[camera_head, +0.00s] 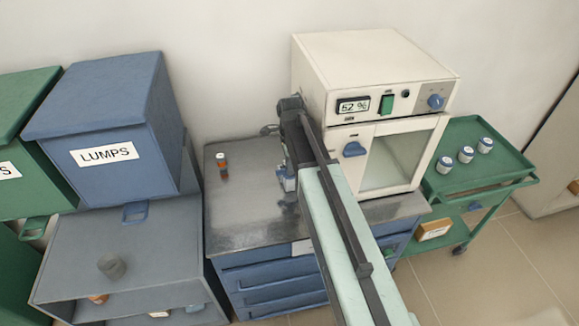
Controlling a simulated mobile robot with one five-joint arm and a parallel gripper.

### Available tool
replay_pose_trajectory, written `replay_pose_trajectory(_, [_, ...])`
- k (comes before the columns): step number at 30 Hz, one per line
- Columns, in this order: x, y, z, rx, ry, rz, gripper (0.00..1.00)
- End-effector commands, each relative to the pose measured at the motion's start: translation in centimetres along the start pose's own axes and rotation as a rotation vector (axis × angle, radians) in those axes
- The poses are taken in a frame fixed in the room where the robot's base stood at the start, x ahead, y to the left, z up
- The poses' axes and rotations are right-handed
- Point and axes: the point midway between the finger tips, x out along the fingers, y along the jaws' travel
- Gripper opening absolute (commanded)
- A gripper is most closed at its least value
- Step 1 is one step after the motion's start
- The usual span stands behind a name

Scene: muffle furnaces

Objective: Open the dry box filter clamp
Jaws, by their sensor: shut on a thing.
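The dry box (376,70) is a cream cabinet on the grey bench top, with a display reading 52 %, a green switch and a blue knob. Its glass-fronted door is shut, with a blue handle (354,149). My arm reaches up in front of the box's left side and bends down there. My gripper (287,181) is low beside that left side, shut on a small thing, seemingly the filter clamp. The clamp is mostly hidden by my arm and gripper, so its position cannot be told.
A small orange-and-white bottle (222,165) stands on the bench top (240,213) left of my gripper. A blue LUMPS bin (110,135) stands further left. A green trolley (509,151) with several white jars is at right. The bench top's left part is mostly clear.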

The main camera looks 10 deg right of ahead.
Motion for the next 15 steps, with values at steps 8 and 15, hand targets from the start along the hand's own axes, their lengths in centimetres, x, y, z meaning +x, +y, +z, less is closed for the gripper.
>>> replay_pose_trajectory(8, [0.00, -0.01, -0.01, 0.012, 0.000, 0.000, 0.00])
replay_pose_trajectory(15, [0.00, -0.01, -0.03, 0.012, 0.000, 0.000, 0.28])
